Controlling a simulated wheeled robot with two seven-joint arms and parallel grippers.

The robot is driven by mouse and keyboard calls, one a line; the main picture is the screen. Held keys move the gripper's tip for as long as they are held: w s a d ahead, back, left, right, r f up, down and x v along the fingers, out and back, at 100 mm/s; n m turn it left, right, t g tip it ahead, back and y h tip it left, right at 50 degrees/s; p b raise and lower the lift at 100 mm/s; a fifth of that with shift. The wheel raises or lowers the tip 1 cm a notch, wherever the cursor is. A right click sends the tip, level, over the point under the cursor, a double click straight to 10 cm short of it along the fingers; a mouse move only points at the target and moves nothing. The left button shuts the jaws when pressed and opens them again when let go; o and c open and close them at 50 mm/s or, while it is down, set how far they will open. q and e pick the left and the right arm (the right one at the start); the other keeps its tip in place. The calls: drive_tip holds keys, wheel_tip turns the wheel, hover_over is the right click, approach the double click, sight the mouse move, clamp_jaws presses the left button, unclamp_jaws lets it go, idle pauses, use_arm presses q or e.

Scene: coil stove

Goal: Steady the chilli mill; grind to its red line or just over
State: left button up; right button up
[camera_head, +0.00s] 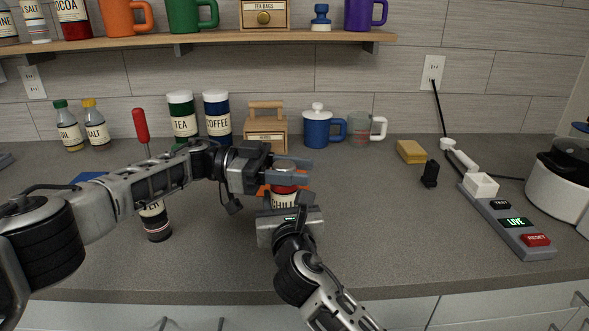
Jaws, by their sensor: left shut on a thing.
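The chilli mill (285,200) stands upright on the grey counter, with part of a CHILLI label and a red upper part showing. My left gripper (303,169) comes in from the left and is shut on the mill's upper part, with its fingers pointing right. My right gripper (290,216) comes from the front and sits low, right in front of the mill. The mill's lower body is covered, and no red line shows.
A dark labelled jar (156,222) stands left, under my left arm. A wooden box (266,136), blue mug (317,128) and glass mug (361,128) stand at the back. A power strip (508,222) lies right. The counter between mill and strip is clear.

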sight(294, 166)
use_arm(q)
drive_tip(key=shift+s+a+m+g, duration=0.1)
drive_tip(key=shift+m+g, duration=0.4)
drive_tip(key=shift+g, duration=0.3)
drive_tip(key=o, duration=1)
drive_tip(key=shift+r, duration=0.1)
wheel_tip(294, 166, up, 10)
drive_tip(key=shift+f, duration=0.1)
